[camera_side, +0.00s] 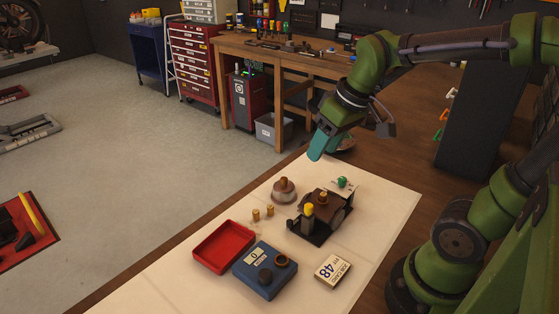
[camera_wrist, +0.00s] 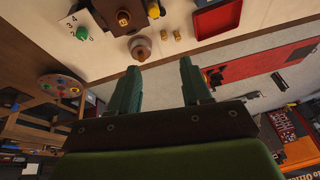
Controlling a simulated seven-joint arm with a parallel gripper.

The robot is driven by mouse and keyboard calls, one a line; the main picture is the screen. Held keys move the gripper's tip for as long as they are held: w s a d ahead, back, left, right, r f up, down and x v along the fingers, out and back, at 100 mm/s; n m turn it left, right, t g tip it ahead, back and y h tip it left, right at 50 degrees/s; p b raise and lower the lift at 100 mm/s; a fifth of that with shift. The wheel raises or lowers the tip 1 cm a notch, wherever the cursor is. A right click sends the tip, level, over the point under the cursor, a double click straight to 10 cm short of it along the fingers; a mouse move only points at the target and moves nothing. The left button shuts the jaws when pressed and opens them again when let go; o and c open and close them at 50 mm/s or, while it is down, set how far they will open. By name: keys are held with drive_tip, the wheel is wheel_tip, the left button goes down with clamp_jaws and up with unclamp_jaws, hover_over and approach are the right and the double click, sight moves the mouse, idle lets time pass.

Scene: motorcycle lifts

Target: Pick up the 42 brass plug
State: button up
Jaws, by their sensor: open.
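Two small brass plugs stand side by side on the pale mat in the side view, a left one (camera_side: 256,215) and a right one (camera_side: 270,211). In the wrist view they also show, one (camera_wrist: 164,36) beside the other (camera_wrist: 177,35). No number is readable on either, so I cannot tell which is 42. My gripper (camera_side: 316,152) is high over the far end of the mat, well away from the plugs. In the wrist view my gripper (camera_wrist: 160,65) has its two teal fingers apart, with nothing between them.
A dark fixture (camera_side: 304,224) with a yellow-topped part stands right of the plugs. A round base with a brass knob (camera_side: 283,184) is behind them. A green knob (camera_side: 342,182) stands farther back.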

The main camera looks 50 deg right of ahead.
sight(323, 194)
drive_tip(key=w+d+n+g, duration=0.2)
drive_tip(key=d+n+g, duration=0.25)
drive_tip(key=n, duration=0.75)
drive_tip(key=shift+h, duration=0.4)
wheel_tip(323, 194, down, 16)
drive_tip(key=shift+d+r, duration=0.1)
drive_tip(key=shift+d, duration=0.05)
clamp_jaws()
